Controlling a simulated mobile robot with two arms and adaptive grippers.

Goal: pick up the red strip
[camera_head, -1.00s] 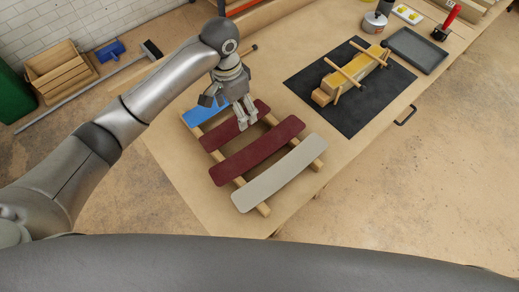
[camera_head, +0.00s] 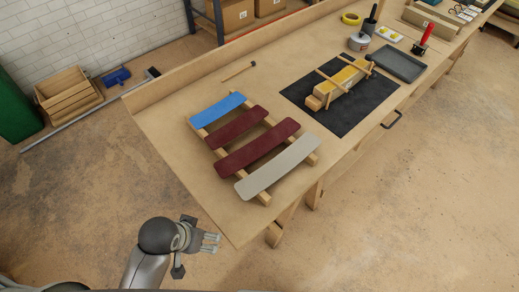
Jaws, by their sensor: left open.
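Two dark red strips lie side by side across wooden rails (camera_head: 263,197) on the workbench. One red strip (camera_head: 236,126) is next to the blue strip (camera_head: 217,108), and the other red strip (camera_head: 257,147) is next to the pale grey strip (camera_head: 278,167). My left gripper (camera_head: 214,243) is open and empty, low in the picture. It appears over the floor, off the bench's near left edge and well apart from the strips. My right gripper is not in view.
A black mat (camera_head: 340,100) holds a form with a yellow strip (camera_head: 345,77) and clamping bars. A hammer (camera_head: 239,71) lies near the back edge. A grey tray (camera_head: 397,64), a pot (camera_head: 358,42) and a red-handled tool (camera_head: 422,38) stand further right. The bench's left corner is bare.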

